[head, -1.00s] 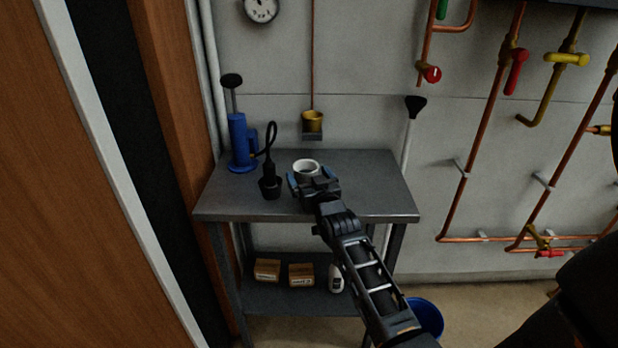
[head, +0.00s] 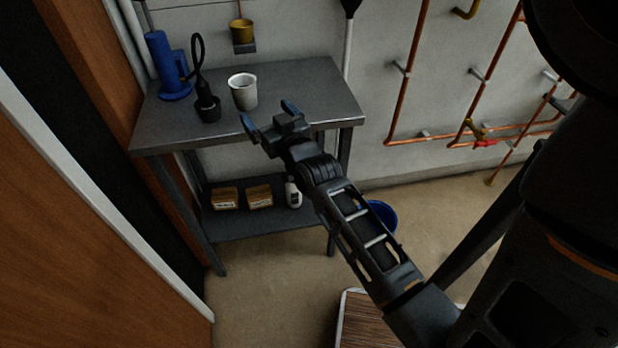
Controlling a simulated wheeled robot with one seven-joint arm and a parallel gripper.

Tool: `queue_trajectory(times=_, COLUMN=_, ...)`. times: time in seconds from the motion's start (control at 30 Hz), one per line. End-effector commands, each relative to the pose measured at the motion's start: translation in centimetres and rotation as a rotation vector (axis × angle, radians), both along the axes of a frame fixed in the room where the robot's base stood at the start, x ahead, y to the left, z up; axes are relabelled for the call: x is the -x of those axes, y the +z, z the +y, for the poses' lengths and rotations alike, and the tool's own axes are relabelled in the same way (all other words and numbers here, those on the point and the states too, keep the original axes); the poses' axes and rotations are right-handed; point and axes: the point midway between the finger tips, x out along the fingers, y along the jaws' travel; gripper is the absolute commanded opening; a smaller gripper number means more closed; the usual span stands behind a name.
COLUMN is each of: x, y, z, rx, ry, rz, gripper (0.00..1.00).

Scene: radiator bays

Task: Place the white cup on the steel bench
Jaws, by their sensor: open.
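The white cup (head: 243,93) stands upright on the steel bench (head: 308,88), near the middle of its top. My gripper (head: 268,113) is open and empty. Its two blue-tipped fingers are apart, in front of and to the right of the cup, by the bench's front edge. A gap shows between the cup and the fingers. The cup is fully in sight, and my arm covers part of the bench's front edge and lower frame.
A black plunger-like tool (head: 207,107) and a blue pump (head: 170,68) stand left of the cup. A brass cup (head: 241,32) sits on a wall bracket behind. Small boxes (head: 259,196) and a white bottle (head: 293,194) are on the lower shelf. A blue bucket (head: 381,214) stands on the floor.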

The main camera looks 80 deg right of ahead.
Motion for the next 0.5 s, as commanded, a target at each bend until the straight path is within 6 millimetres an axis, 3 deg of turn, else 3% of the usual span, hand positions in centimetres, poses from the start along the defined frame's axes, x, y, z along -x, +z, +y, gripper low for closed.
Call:
queue_trajectory(times=0.07, x=0.0, y=-0.2, z=0.6, rx=-0.003, ry=0.008, rz=0.001, gripper=0.96)
queue_trajectory(times=0.17, x=0.0, y=-0.9, z=3.3, rx=-0.015, ry=0.045, rz=0.011, gripper=0.96)
queue_trajectory(times=0.33, x=1.4, y=-2.5, z=12.3, rx=-0.055, ry=0.178, rz=0.044, gripper=0.96)
queue_trajectory(times=0.5, x=5.1, y=-2.6, z=21.2, rx=-0.084, ry=0.337, rz=0.089, gripper=0.96)
